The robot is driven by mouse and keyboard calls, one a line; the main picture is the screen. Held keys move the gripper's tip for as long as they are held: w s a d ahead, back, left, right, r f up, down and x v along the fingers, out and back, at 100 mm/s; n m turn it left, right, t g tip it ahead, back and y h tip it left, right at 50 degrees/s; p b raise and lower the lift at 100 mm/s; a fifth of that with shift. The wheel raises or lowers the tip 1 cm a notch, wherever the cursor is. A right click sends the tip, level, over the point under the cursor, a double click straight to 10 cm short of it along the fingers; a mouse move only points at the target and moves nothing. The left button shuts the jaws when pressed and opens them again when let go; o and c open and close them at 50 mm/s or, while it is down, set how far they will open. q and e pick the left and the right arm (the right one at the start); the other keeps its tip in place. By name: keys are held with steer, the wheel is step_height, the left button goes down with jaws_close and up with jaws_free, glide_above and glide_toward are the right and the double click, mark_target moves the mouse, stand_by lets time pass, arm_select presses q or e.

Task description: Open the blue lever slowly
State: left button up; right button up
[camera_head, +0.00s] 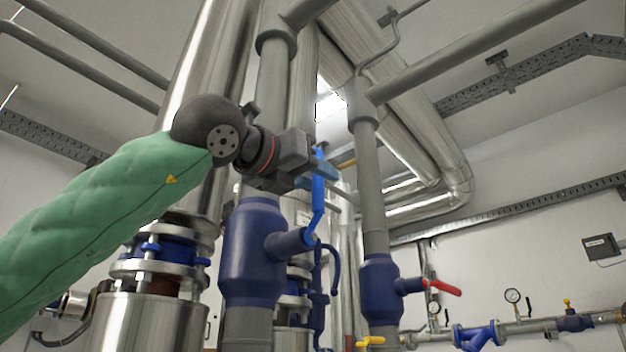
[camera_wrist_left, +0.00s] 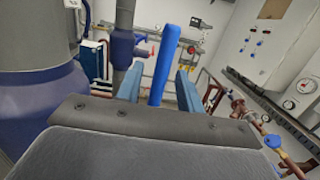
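The blue lever (camera_head: 318,198) stands upright on the stub of a large dark-blue valve (camera_head: 252,250) in the head view. My left gripper (camera_head: 326,172) is at the lever's upper part, with its blue fingers pointing right. In the left wrist view the blue lever (camera_wrist_left: 165,62) rises between the two blue fingers of the left gripper (camera_wrist_left: 159,84). The fingers are apart, with a gap visible on each side of the lever, so it does not look clamped. My right gripper is in neither view.
A second dark-blue valve (camera_head: 380,285) with a red lever (camera_head: 445,288) stands to the right. Thick grey and shiny metal pipes (camera_head: 205,80) rise close behind my left arm. Gauges (camera_head: 513,296) and small pipework line the right wall.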

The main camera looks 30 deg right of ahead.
arm_select(q)
steer(key=v, duration=0.8)
steer(key=shift+d, duration=0.15)
stand_by(0.5)
